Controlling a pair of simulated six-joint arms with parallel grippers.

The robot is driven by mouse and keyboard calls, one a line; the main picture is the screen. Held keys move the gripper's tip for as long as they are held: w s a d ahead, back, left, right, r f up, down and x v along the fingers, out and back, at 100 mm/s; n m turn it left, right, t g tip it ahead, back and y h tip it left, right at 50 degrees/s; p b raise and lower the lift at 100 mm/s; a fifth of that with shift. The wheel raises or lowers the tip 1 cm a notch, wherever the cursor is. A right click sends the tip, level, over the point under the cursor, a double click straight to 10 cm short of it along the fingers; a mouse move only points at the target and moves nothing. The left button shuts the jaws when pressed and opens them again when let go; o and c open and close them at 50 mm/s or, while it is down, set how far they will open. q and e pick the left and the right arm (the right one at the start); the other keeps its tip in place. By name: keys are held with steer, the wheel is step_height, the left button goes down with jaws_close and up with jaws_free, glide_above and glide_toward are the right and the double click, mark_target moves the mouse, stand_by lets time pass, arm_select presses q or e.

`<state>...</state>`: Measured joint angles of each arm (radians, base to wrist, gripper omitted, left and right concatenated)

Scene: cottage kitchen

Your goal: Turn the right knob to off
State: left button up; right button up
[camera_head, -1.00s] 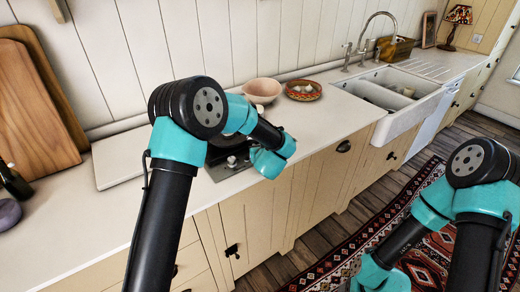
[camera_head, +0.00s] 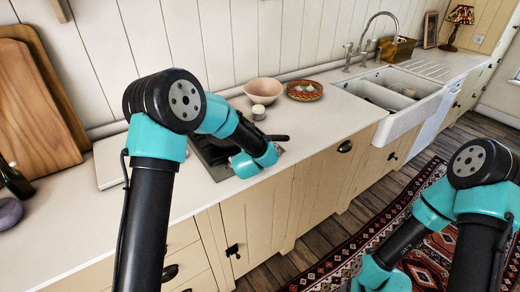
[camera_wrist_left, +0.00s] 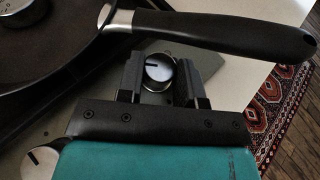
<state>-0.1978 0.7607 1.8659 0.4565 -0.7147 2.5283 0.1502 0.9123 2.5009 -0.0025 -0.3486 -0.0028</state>
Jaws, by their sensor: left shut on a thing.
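The right knob (camera_wrist_left: 158,74), silver with a dark line on its top face, sits between the fingers of my left gripper (camera_wrist_left: 159,68) in the left wrist view. The fingers are shut on it from both sides. The line runs nearly crosswise in that view. A second knob (camera_wrist_left: 40,163) shows at the lower left, clear of the gripper. In the head view my left wrist (camera_head: 255,160) is low over the cooktop (camera_head: 217,172) and hides the fingers and the knobs. My right gripper is out of view; only its arm shows.
A dark pan (camera_wrist_left: 50,50) sits on the cooktop, its handle (camera_wrist_left: 225,35) just beyond the gripped knob. The counter (camera_head: 325,115) to the right is clear.

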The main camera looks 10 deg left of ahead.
arm_select(q)
steer(key=shift+a+m+h, duration=0.1)
steer(key=shift+m+h, duration=0.5)
steer(key=shift+h, duration=0.1)
steer(key=o, duration=0.9)
steer(key=v, duration=1.7)
steer(key=shift+s+a+r, duration=0.1)
steer(key=shift+a+r, duration=0.1)
steer(key=shift+a, duration=0.1)
